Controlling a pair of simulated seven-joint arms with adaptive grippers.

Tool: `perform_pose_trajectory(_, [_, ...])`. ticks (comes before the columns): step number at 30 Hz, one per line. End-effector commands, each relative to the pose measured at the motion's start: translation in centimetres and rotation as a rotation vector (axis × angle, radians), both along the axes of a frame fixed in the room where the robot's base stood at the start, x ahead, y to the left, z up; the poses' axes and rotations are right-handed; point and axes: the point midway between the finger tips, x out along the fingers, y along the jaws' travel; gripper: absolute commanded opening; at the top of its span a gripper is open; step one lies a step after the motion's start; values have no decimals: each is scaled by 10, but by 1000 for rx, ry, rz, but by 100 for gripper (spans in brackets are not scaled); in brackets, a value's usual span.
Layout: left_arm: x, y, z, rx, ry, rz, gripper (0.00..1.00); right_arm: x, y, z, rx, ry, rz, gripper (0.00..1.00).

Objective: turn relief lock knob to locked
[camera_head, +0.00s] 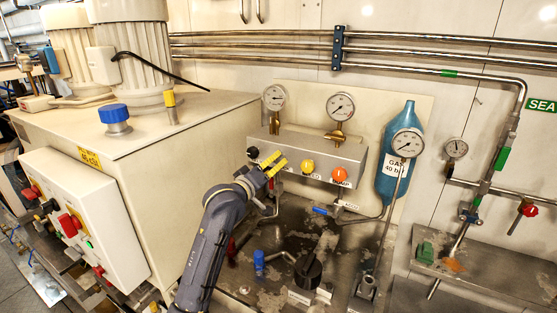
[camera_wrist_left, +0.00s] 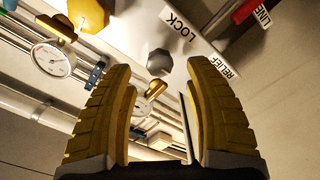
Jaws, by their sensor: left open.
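In the left wrist view, a grey faceted knob (camera_wrist_left: 158,62) sits on a pale panel beside a LOCK label (camera_wrist_left: 181,26) and a RELIEF label (camera_wrist_left: 225,64). It appears between my left gripper's fingertips, a little beyond them, with no contact visible. My left gripper (camera_wrist_left: 160,75) is open and empty, with ribbed yellow fingers. In the head view, my left gripper (camera_head: 276,161) is at the left front of the grey valve block (camera_head: 318,151). A small dark knob (camera_head: 252,153) shows at the block's left end; I cannot tell if it is the same knob. My right gripper is not in view.
A yellow knob (camera_head: 307,167) and an orange knob (camera_head: 339,174) stick out right of my left gripper. Gauges (camera_head: 340,106) stand above the block. Below are a black rotary handle (camera_head: 308,270) and a blue valve (camera_head: 259,262). A blue cylinder (camera_head: 390,180) stands right.

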Motion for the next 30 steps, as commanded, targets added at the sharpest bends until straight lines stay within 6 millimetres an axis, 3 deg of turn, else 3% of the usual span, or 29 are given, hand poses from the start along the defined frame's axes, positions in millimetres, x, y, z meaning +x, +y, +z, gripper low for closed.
perform_pose_trajectory(6, [24,-14,0,1,1,-1,53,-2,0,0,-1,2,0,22])
perform_pose_trajectory(12, [36,-20,0,2,1,-1,53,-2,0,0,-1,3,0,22])
perform_pose_trajectory(26, [40,-22,0,1,0,-1,54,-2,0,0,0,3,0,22])
perform_pose_trajectory(30, [40,-22,0,1,0,-1,38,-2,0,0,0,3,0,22])
